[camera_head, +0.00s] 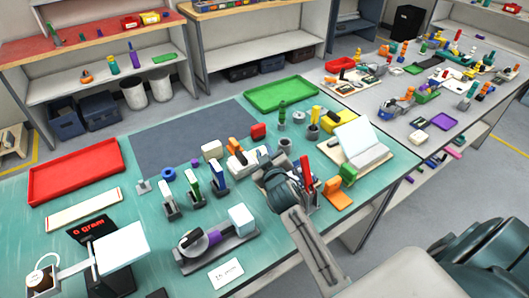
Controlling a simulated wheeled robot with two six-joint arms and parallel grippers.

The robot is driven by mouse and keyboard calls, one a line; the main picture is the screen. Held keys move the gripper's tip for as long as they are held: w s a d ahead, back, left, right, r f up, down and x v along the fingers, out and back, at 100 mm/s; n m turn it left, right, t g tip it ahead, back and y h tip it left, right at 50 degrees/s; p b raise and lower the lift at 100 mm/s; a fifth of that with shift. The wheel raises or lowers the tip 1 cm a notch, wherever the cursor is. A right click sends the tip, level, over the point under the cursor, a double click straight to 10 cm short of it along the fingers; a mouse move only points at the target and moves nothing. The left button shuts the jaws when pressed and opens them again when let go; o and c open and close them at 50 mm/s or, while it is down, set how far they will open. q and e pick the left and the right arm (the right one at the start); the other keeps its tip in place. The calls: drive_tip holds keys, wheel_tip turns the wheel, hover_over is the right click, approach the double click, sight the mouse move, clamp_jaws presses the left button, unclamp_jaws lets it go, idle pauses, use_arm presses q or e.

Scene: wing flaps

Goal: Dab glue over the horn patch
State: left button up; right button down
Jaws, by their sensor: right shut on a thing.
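My right gripper (290,187) is over the middle right of the green table, its arm coming in from the lower right. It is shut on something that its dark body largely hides. A red upright piece (306,170) shows right beside it; I cannot tell whether it is held. A pale panel (360,144) lies on a wooden board to the right of the gripper. I cannot make out a horn patch or any glue on it. My left gripper is not in view.
Several upright tools, white (168,200), green (192,188) and blue (217,173), stand left of the gripper. A long fixture with a purple part (214,237) lies in front. Red (76,172) and green (281,93) trays lie farther back. The dark mat (185,135) is mostly clear.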

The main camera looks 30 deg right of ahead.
drive_tip(key=shift+d, duration=0.15)
idle(3.0)
drive_tip(key=shift+w, duration=0.15)
drive_tip(key=shift+w, duration=0.5)
drive_tip(key=shift+f, duration=0.15)
idle(0.6)
